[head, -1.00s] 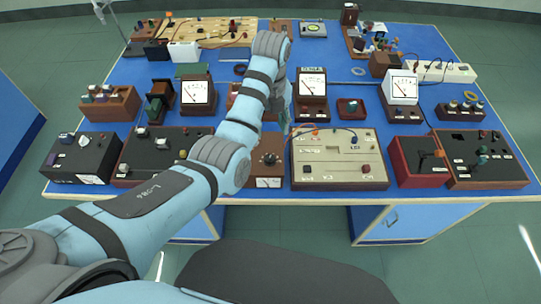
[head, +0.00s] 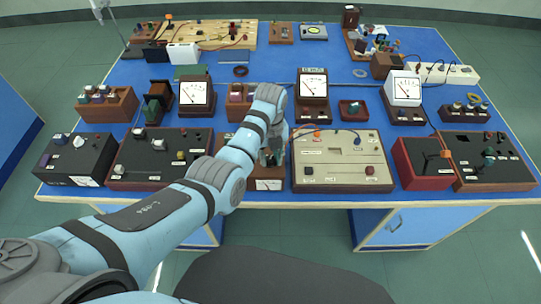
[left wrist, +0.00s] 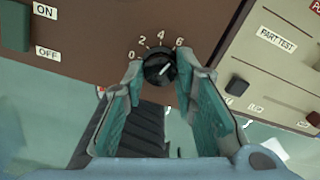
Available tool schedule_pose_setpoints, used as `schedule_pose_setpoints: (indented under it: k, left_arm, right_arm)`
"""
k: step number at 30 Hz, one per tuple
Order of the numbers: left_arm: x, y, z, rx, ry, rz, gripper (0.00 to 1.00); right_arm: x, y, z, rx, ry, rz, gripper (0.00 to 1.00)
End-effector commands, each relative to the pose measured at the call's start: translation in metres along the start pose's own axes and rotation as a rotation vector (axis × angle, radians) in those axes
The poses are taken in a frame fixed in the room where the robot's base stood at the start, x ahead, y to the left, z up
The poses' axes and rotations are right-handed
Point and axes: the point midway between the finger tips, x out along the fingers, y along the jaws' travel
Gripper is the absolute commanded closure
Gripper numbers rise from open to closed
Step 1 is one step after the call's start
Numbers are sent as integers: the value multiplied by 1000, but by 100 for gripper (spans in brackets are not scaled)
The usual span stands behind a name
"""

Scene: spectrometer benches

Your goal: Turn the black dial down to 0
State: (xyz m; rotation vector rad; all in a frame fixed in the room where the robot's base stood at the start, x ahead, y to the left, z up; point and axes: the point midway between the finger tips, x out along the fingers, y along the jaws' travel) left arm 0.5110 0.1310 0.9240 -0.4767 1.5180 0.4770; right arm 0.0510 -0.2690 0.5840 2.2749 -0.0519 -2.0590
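The black dial (left wrist: 160,66) sits on a brown panel (left wrist: 90,60) marked 0, 2, 4 and 6. Its white pointer line slants to the upper right, roughly towards the 6 side. My left gripper (left wrist: 162,72) is open, with one teal finger on each side of the dial. I cannot tell whether the fingers touch it. In the head view my left gripper (head: 272,157) is over the brown dial box (head: 268,185) at the table's front edge and hides the dial. My right gripper is in neither view.
A beige panel box (head: 338,160) stands close to the right of the dial box. A dark box with knobs (head: 160,158) stands to its left. White meters (head: 313,87) stand behind. A green switch marked ON and OFF (left wrist: 15,26) is on the brown panel.

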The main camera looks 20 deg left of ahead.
Motion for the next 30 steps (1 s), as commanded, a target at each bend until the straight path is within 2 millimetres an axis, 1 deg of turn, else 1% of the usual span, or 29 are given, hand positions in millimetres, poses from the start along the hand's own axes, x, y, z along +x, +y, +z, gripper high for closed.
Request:
schedule_pose_setpoints:
  k: [1,3,4,11,17,23,30]
  left_arm:
    - [0,0,0,0,0,-1,88]
    - [0,0,0,0,0,-1,99]
    - [0,0,0,0,0,-1,100]
    - [-1,0,0,-15,-1,-1,100]
    - [-2,0,0,-81,1,0,100]
    - [-3,0,0,-214,1,0,100]
    - [-3,-1,0,-434,1,0,100]
  right_arm:
    - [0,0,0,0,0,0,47]
    - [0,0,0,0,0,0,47]
    - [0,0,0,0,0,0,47]
    - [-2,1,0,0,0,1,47]
    - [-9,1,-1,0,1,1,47]
    - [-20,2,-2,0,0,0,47]
    - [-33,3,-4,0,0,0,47]
